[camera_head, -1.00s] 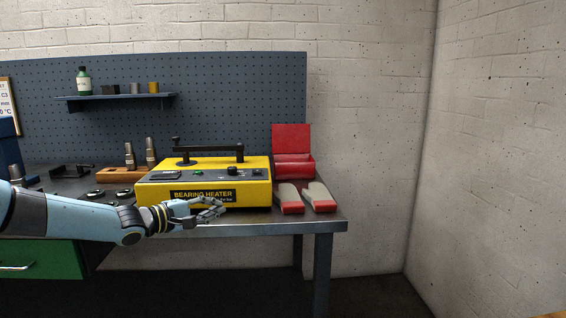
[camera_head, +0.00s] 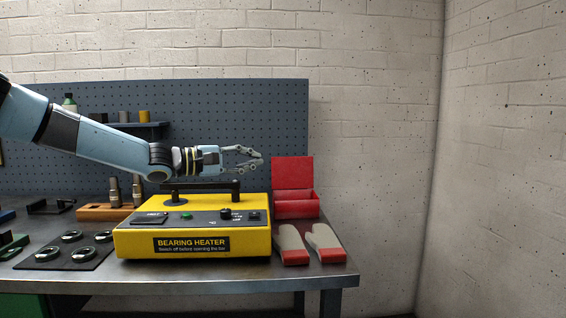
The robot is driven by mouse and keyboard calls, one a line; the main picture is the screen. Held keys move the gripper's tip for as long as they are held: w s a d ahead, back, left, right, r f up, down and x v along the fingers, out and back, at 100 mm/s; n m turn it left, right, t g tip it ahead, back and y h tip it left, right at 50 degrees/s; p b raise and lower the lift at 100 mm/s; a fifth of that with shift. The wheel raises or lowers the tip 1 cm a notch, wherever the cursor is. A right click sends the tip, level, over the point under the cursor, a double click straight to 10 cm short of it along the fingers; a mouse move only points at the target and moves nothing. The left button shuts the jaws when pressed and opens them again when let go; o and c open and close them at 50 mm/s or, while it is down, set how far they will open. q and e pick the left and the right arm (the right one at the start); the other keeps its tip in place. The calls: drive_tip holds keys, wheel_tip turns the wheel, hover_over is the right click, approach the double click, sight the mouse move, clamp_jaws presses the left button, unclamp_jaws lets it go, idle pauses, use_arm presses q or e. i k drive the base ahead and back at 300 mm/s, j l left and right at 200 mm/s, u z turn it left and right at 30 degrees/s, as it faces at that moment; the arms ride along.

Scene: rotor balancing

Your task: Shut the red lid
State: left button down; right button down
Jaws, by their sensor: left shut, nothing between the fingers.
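The red lid (camera_head: 293,173) stands upright, open, at the back of the red box (camera_head: 296,208). The box sits at the right end of the bench, beside the yellow bearing heater. My left gripper (camera_head: 260,161) is shut and empty. It is raised above the heater, just left of the lid in the picture, with its fingers pointing right. It appears apart from the lid. My right gripper is not in view.
The yellow bearing heater (camera_head: 192,240) with a dark bar (camera_head: 205,186) on top stands below my left arm. Two gloves (camera_head: 307,245) lie in front of the box. A wooden block (camera_head: 103,212) and several rings on a dark mat (camera_head: 30,259) are at the left.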

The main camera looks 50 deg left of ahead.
sight(289, 172)
drive_tip(key=i+j, duration=0.25)
drive_tip(key=j, duration=0.2)
drive_tip(key=i+j, duration=0.3)
drive_tip(key=j, duration=0.15)
drive_tip(key=i+j, duration=0.25)
drive_tip(key=j, duration=0.2)
drive_tip(key=i+j, duration=0.25)
drive_tip(key=j, duration=0.2)
